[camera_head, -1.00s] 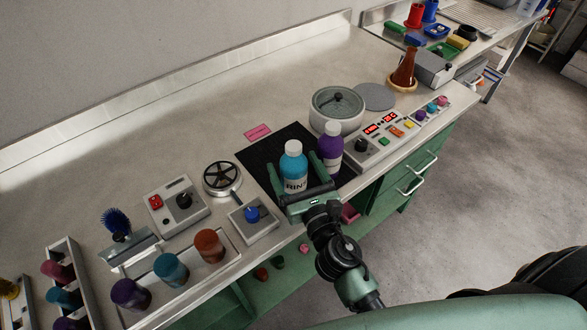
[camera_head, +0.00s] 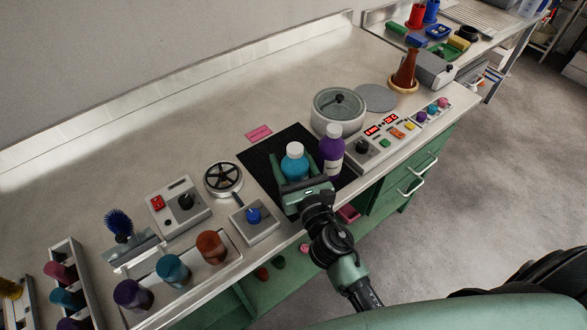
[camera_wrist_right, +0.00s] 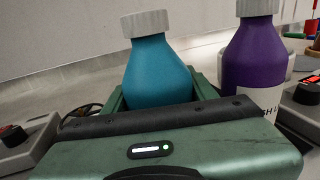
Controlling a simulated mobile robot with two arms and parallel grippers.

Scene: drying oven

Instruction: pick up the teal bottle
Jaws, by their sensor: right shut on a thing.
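The teal bottle (camera_head: 294,163) with a white cap stands upright on the black mat (camera_head: 258,160); it also shows in the right wrist view (camera_wrist_right: 157,75). My right gripper (camera_head: 296,180) comes from the front edge of the bench and is shut on the teal bottle, its fingers at the bottle's sides. The gripper body hides the bottle's lower part and label. A purple bottle (camera_head: 331,150) with a white cap stands close to its right, also in the right wrist view (camera_wrist_right: 252,60). My left gripper is not in view.
A control panel with red displays (camera_head: 384,138) is to the right. A device with a blue knob (camera_head: 253,222) and a tray of coloured jars (camera_head: 210,246) are to the left.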

